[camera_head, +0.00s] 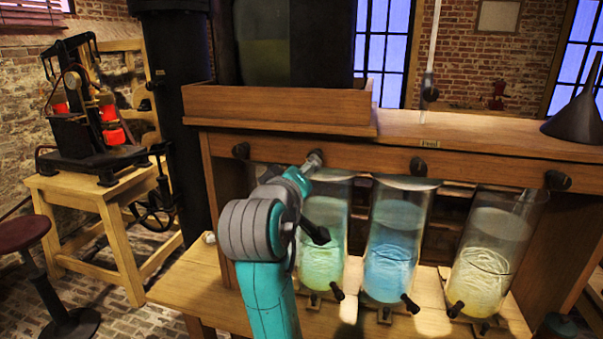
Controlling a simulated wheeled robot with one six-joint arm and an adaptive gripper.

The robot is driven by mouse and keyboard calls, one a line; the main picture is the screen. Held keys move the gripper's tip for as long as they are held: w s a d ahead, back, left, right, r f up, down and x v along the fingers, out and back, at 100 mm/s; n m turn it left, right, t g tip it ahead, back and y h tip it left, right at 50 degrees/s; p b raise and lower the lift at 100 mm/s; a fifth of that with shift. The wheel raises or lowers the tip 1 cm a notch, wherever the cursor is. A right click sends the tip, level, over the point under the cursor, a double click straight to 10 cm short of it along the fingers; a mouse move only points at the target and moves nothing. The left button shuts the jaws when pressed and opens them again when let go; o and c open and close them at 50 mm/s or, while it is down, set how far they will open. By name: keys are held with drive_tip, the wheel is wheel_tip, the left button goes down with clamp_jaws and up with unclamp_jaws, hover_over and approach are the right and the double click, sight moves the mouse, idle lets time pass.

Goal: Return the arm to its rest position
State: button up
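My teal and grey arm (265,232) rises from the bottom edge and is folded in front of the left jar. A dark part that seems to be my gripper (316,232) shows just right of the arm, in front of the left jar. It is small and mostly hidden, so I cannot see its fingers or whether it touches the glass.
Three glass jars stand on the bench: a left one with pale green contents (322,262), a blue one (393,245) and a pale yellow one (492,255). Dark knobs (418,167) line the wooden beam above. A machine table (108,200) and stool (22,233) stand left.

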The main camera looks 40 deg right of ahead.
drive_tip(key=a+f+n+t+y, duration=0.2)
drive_tip(key=a+f, duration=0.1)
drive_tip(key=f, duration=0.7)
drive_tip(key=a+f+n+t+y, duration=0.2)
drive_tip(key=f, duration=0.8)
drive_tip(key=s+a+f+n+y, duration=0.2)
drive_tip(key=s+a+f+y, duration=0.3)
drive_tip(key=s+f, duration=0.65)
drive_tip(key=s+a+f+y, duration=0.2)
drive_tip(key=s+a+f, duration=0.2)
drive_tip(key=s+f, duration=0.3)
drive_tip(key=s+a+m+y, duration=0.2)
drive_tip(key=s+a+m, duration=0.1)
drive_tip(key=s, duration=2.1)
drive_tip(key=shift+s+m, duration=0.2)
drive_tip(key=shift+m, duration=0.7)
drive_tip(key=shift+a, duration=0.1)
